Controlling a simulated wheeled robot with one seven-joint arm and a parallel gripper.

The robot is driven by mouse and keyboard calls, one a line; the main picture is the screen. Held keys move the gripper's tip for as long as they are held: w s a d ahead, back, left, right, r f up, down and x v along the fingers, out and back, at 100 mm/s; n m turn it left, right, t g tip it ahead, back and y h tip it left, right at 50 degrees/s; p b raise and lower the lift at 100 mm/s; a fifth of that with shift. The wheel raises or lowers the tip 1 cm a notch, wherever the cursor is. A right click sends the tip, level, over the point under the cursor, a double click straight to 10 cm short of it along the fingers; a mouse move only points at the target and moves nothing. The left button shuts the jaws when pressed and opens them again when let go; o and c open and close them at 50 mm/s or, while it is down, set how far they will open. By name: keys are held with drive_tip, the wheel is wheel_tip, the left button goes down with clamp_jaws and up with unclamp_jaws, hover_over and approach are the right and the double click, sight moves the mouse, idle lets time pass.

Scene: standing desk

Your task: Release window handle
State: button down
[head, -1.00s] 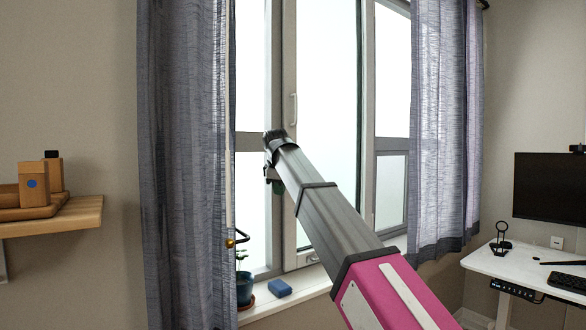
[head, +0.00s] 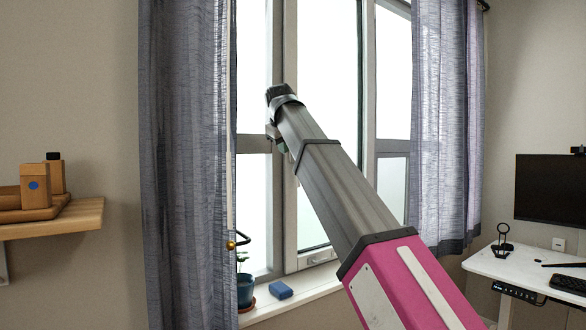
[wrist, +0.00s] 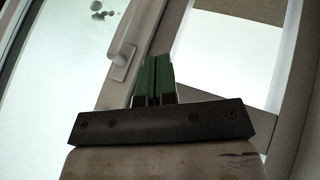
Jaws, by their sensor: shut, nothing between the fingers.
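The pale window handle (wrist: 124,48) shows in the wrist view, on the window's light frame, left of my fingertips. It has a rounded base plate and a lever running up from it. My gripper (wrist: 155,78) has green fingers that are shut together and empty. A gap shows between the fingers and the handle. In the head view my arm covers the handle, and only part of my gripper (head: 281,147) shows, below the arm's end and in front of the window. The tall window (head: 290,45) has bright panes and grey frames.
Grey curtains hang at the left (head: 185,170) and right (head: 440,120) of the window. A potted plant (head: 245,288) and a blue block (head: 281,290) stand on the sill. A wooden shelf (head: 75,215) is at the left, a white desk (head: 525,268) at the right.

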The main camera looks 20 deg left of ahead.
drive_tip(key=w+f, duration=0.8)
drive_tip(key=w, duration=0.1)
drive_tip(key=shift+w+d, duration=0.25)
drive_tip(key=shift+d, duration=0.05)
drive_tip(key=shift+w+d+f+t+h, duration=0.2)
drive_tip(key=shift+t+h, duration=0.1)
drive_tip(key=shift+t, duration=0.2)
idle(0.4)
drive_tip(key=w+d+r+n+t+h, duration=0.3)
drive_tip(key=w+n+t, duration=0.3)
drive_tip(key=t, duration=0.8)
drive_tip(key=shift+d+n+t+h, duration=0.3)
drive_tip(key=shift+d+n+h, duration=0.2)
drive_tip(key=shift+d+n, duration=0.35)
drive_tip(key=shift+r, duration=0.1)
